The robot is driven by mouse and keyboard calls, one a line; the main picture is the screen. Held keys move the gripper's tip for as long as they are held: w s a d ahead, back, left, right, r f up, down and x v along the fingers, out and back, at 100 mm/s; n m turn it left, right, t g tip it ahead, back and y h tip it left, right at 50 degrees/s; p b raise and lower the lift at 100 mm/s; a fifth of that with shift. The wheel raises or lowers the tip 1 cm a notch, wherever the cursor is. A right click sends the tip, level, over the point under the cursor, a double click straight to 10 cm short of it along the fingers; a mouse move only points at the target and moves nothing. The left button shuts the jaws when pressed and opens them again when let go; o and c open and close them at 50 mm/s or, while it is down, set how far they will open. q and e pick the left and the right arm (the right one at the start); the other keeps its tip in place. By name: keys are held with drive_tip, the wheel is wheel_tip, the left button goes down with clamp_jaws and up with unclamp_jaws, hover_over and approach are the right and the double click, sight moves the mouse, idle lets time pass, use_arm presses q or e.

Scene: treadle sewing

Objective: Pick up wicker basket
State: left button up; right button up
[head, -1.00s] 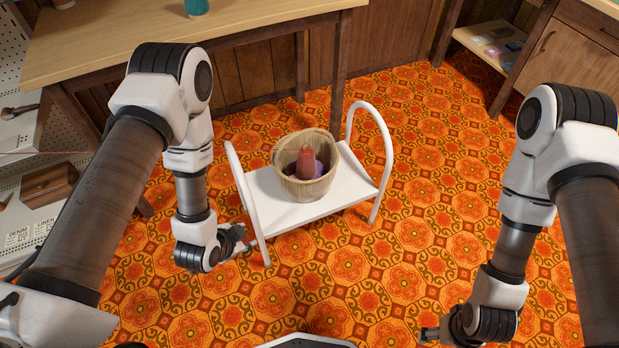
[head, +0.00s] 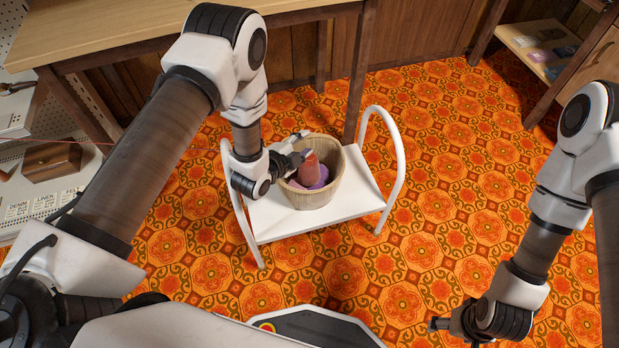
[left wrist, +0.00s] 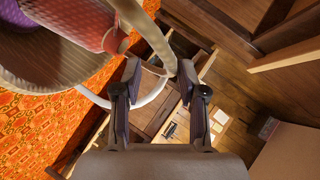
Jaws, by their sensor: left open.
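The wicker basket (head: 313,197) stands upright on a white step stool (head: 345,208). It holds a red cone-shaped item (head: 308,170) and purple items (head: 318,181). My left gripper (head: 303,146) is open at the basket's far left rim, close to the red item. In the left wrist view, the basket (left wrist: 60,76) fills the upper left, and a tan curved strip, seemingly its handle, runs between the open fingers (left wrist: 158,72). I cannot tell whether they touch it. My right gripper (head: 438,323) is low at the right, away from the basket; its jaws are unclear.
The stool's white tube rails (head: 398,165) rise on both sides of the basket. A wooden table (head: 130,40) stands behind, and a shelf with a wooden box (head: 50,161) is at the left. The orange patterned floor (head: 420,240) is open at the right.

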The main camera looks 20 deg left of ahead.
sight(306, 141)
use_arm(q)
drive_tip(key=x, duration=0.3)
drive_tip(key=shift+a, duration=0.1)
clamp_jaws()
